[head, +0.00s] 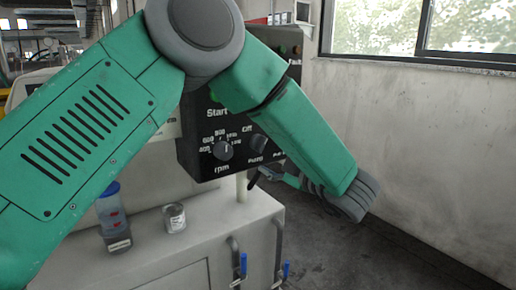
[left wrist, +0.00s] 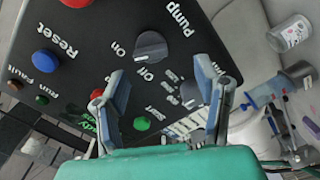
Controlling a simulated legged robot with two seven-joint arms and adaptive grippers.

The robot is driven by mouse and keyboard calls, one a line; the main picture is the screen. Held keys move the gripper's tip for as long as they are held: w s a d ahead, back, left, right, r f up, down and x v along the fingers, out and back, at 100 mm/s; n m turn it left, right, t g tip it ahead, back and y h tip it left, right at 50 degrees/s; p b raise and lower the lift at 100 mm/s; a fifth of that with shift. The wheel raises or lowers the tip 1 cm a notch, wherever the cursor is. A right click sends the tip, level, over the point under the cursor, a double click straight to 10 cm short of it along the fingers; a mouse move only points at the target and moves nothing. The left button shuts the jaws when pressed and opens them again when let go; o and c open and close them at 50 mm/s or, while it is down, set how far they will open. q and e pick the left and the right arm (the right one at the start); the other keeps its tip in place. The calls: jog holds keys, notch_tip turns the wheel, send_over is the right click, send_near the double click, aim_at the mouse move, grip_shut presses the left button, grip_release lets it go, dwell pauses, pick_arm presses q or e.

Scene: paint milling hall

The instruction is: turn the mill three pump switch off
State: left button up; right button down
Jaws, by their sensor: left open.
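The pump switch (head: 258,143) is a dark grey knob on the lower right of a black control panel (head: 190,152). In the left wrist view the pump switch (left wrist: 151,45) stands beyond my fingertips, beside the word "Pump"; I cannot tell its setting for sure. My left gripper (head: 262,175) is just below and in front of the panel. In the left wrist view the left gripper (left wrist: 159,70) is open and empty, its two fingers spread, apart from the knob. No mill number is readable. My left arm hides the panel's upper part in the head view. My right gripper is not in view.
An rpm knob (head: 222,150) sits left of the pump switch. A blue reset button (left wrist: 45,62) and a green button (left wrist: 142,123) are nearby. A can (head: 174,217) and a blue-capped bottle (head: 113,216) stand on the cabinet below. Floor at right is free.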

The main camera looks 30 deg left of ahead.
aim_at(264, 146)
pick_arm(q)
jog(key=x, duration=0.6)
jog(key=shift+w+r, duration=0.2)
jog(key=shift+w, duration=0.25)
jog(key=shift+a, duration=0.45)
jog(key=shift+d, duration=0.3)
jog(key=shift+d+r, duration=0.1)
jog(key=shift+d, duration=0.5)
jog(key=c, duration=1.2)
jog(key=shift+o, duration=0.2)
jog(key=shift+a, duration=0.1)
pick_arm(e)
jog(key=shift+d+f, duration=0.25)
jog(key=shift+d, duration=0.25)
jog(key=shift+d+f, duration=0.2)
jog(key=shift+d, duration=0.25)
